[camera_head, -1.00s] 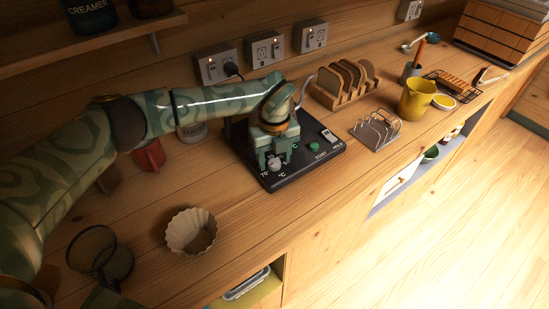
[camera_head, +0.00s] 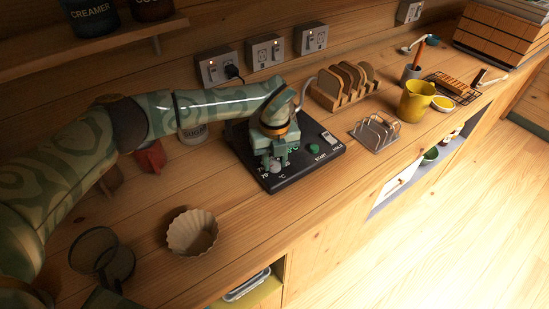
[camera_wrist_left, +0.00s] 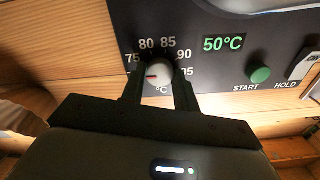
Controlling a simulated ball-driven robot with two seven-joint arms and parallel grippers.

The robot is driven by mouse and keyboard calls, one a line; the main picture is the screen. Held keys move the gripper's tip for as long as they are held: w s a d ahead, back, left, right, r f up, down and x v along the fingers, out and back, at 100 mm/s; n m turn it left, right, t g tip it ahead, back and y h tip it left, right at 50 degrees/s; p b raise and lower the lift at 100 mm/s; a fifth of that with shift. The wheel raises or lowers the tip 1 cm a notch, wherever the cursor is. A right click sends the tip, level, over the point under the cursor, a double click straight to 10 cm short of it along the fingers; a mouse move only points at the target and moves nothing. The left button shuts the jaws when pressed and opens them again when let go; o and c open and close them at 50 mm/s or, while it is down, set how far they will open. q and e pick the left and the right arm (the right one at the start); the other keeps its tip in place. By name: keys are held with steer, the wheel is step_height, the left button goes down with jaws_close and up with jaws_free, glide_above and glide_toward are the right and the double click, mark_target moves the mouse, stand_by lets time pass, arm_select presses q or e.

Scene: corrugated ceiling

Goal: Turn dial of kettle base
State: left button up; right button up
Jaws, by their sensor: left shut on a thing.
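The black kettle base (camera_head: 300,173) lies on the wooden counter; its front panel also fills the top of the left wrist view (camera_wrist_left: 215,60). Its pale round dial (camera_wrist_left: 158,73) has a red mark pointing left, near the 75 of the printed temperature scale. A green display (camera_wrist_left: 223,43) reads 50°C. My left gripper (camera_head: 273,163) reaches down over the base, shut on the dial, with one finger on each side of it in the left wrist view (camera_wrist_left: 158,85). The fingers partly hide the scale's ends.
A green START button (camera_head: 314,147) and a HOLD switch (camera_head: 328,136) sit right of the dial. A wooden toast rack (camera_head: 345,85), wire rack (camera_head: 377,131) and yellow jug (camera_head: 416,100) stand further right. A fluted cup (camera_head: 192,232) stands in front at left.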

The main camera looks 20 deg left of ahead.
mark_target(275, 163)
arm_select(q)
steer(key=m+p, duration=0.1)
steer(key=m, duration=0.2)
steer(key=shift+r, duration=0.15)
steer(key=m+p, duration=0.1)
steer(key=m, duration=0.3)
steer(key=shift+w, duration=0.1)
steer(key=m, duration=0.3)
steer(key=shift+m+p, duration=0.3)
steer(key=shift+m, duration=1.9)
steer(key=o, duration=1)
steer(key=shift+c, duration=0.2)
step_height(275, 163, up, 16)
steer(key=p, duration=0.1)
steer(key=shift+p, duration=0.4)
